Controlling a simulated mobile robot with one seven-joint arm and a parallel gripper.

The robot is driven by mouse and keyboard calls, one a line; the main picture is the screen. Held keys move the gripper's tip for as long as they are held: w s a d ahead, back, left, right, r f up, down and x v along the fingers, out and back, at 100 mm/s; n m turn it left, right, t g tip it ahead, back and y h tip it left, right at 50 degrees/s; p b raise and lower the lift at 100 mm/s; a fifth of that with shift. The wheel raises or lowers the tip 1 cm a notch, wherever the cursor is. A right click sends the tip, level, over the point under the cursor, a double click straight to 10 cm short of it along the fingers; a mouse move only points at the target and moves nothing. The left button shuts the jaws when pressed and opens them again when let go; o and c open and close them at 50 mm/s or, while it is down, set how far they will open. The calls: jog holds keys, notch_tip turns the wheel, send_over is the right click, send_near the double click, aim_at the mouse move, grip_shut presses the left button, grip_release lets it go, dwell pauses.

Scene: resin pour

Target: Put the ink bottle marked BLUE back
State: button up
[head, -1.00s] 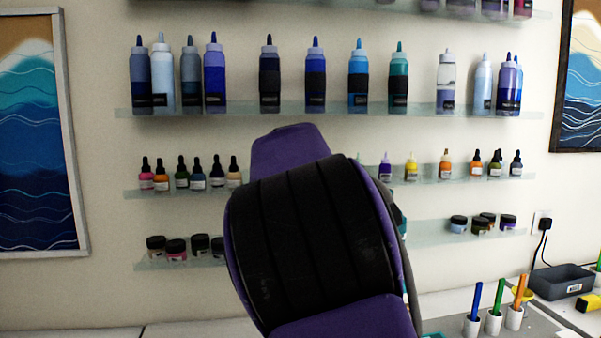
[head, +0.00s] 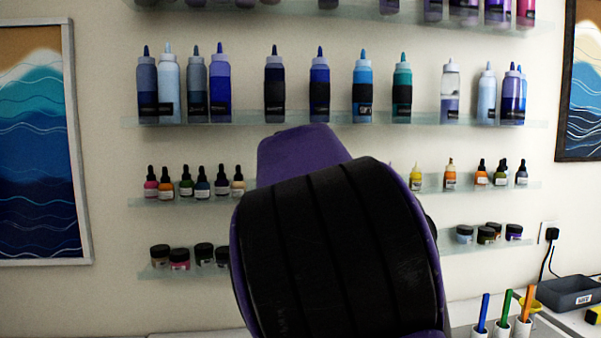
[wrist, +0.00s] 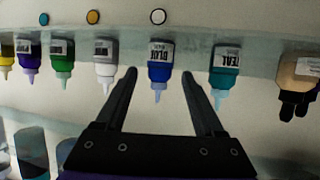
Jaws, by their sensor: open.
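The ink bottle marked BLUE (wrist: 160,70) stands on a glass shelf, blue with a pale blue nozzle. The wrist picture is upside down, so its nozzle points downward there. My gripper (wrist: 159,75) is open, its two dark fingers apart on either side of the bottle's nozzle end in the picture. I cannot tell whether they reach around it in depth. A bottle marked TEAL (wrist: 225,72) stands to its right. In the head view my own arm covers the gripper and the BLUE bottle.
The head view shows large bottles on the upper shelf (head: 420,119) and pens in white holders (head: 501,327) below.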

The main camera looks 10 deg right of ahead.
jog(key=b+v, duration=0.3)
jog(key=v, duration=0.6)
jog(key=shift+b, duration=0.3)
jog(key=shift+s, duration=0.1)
